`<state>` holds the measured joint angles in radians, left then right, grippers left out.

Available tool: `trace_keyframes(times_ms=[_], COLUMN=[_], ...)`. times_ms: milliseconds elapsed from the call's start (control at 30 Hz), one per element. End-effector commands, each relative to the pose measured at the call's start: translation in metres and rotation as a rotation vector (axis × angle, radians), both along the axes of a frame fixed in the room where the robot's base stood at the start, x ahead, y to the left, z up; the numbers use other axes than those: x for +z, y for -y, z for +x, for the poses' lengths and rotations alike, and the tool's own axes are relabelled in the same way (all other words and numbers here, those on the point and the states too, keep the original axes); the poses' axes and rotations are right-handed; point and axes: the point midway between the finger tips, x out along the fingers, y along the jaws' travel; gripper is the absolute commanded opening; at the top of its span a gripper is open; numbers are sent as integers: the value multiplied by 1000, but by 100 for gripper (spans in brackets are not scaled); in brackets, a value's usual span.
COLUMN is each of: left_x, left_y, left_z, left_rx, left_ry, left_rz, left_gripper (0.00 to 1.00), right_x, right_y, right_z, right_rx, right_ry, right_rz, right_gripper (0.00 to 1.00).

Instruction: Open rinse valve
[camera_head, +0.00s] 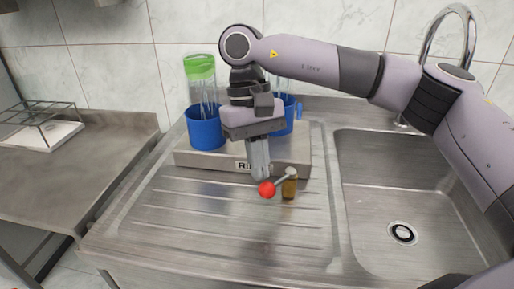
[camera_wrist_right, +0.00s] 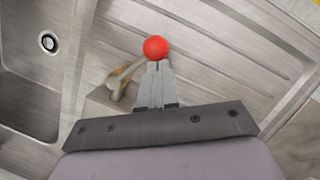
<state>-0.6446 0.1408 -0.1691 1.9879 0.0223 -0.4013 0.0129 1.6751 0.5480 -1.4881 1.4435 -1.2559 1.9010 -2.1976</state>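The rinse valve is a brass-coloured body (camera_head: 289,187) with a lever ending in a red ball knob (camera_head: 267,189), at the front of the grey rinser box (camera_head: 290,168). The lever points left and toward me in the head view. My right gripper (camera_head: 262,176) reaches down from above, its fingers together and the tips right at the red knob. In the right wrist view the red knob (camera_wrist_right: 155,48) sits just beyond the fingertips (camera_wrist_right: 159,67), not between them; whether they touch I cannot tell. My left gripper is not in view.
Two blue cups (camera_head: 206,132) stand on the rinser box, one holding a clear bottle with a green top (camera_head: 200,68). My right arm partly hides the other. A sink basin (camera_head: 390,170) is at right, and a wire rack (camera_head: 42,130) is on the left counter. The ribbed drainboard (camera_head: 215,220) is clear in front.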

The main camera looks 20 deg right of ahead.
Motion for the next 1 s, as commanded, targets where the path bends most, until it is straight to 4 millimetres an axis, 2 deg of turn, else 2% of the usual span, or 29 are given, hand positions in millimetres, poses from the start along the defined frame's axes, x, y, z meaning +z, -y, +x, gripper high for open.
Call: trace_keyframes(times_ms=[200,600,1000], left_x=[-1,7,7], left_y=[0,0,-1], left_z=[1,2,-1], left_rx=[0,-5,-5], left_ry=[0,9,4], left_rz=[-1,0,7], left_gripper=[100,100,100], right_x=[-3,-1,-1], right_y=[-2,10,24], right_z=[-11,-37,-52], right_rx=[7,390,388], right_ry=[-5,-4,-6], right_rz=[0,-2,1], right_gripper=[0,0,0])
